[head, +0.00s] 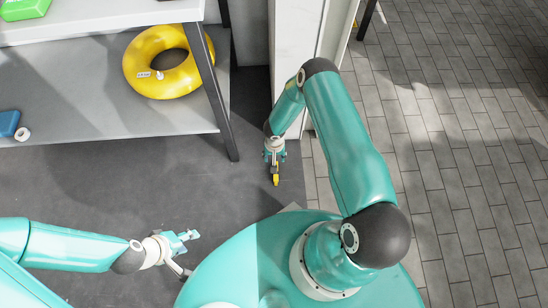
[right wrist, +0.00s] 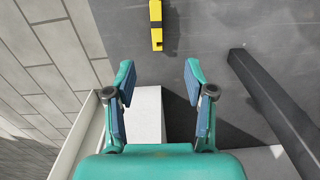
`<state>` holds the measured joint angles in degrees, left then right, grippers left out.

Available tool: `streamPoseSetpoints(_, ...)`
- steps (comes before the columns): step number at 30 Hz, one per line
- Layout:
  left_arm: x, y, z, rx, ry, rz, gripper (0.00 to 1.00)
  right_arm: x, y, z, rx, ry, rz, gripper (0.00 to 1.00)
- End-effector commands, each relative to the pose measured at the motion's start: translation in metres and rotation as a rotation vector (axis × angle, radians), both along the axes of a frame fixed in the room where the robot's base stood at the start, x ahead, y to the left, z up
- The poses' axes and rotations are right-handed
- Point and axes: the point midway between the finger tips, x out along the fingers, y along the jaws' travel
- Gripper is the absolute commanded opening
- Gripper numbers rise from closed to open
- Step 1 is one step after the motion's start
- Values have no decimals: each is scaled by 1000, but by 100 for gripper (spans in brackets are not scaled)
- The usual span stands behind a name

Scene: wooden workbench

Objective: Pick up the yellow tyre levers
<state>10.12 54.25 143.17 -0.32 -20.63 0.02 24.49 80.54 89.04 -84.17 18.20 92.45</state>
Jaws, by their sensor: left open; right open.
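The yellow tyre levers (head: 275,180) lie on the dark grey floor, seen as one small yellow bar with a dark part. In the right wrist view the yellow tyre levers (right wrist: 156,25) are at the top edge, beyond the fingertips and partly cut off. My right gripper (head: 275,158) is above the floor near them, open and empty; its two spread fingers (right wrist: 158,72) show in the right wrist view, with the levers roughly in line with the gap. My left gripper (head: 190,238) is open and empty at the lower left, far from the levers.
A grey shelf (head: 80,95) at the upper left holds a yellow ring (head: 135,62), a blue item (head: 9,123) and a white roll (head: 22,134). Its dark leg (head: 219,105) stands left of my right gripper. A white wall post (head: 291,40) is close behind. Paved floor (head: 450,170) lies right.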

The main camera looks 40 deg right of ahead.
Motion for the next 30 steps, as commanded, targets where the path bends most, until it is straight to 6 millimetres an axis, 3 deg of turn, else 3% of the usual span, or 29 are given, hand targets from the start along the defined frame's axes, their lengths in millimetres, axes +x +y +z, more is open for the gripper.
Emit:
streamPoseSetpoints(15,0,0,-48,0,0,0,49,-1,-1,-101,-2,-1,-3,54)
streamPoseSetpoints(25,0,0,-59,0,0,0,49,-1,-2,-120,-2,-1,-4,54)
streamPoseSetpoints(30,0,0,-78,0,0,0,49,-2,-5,-144,-1,0,-3,54)
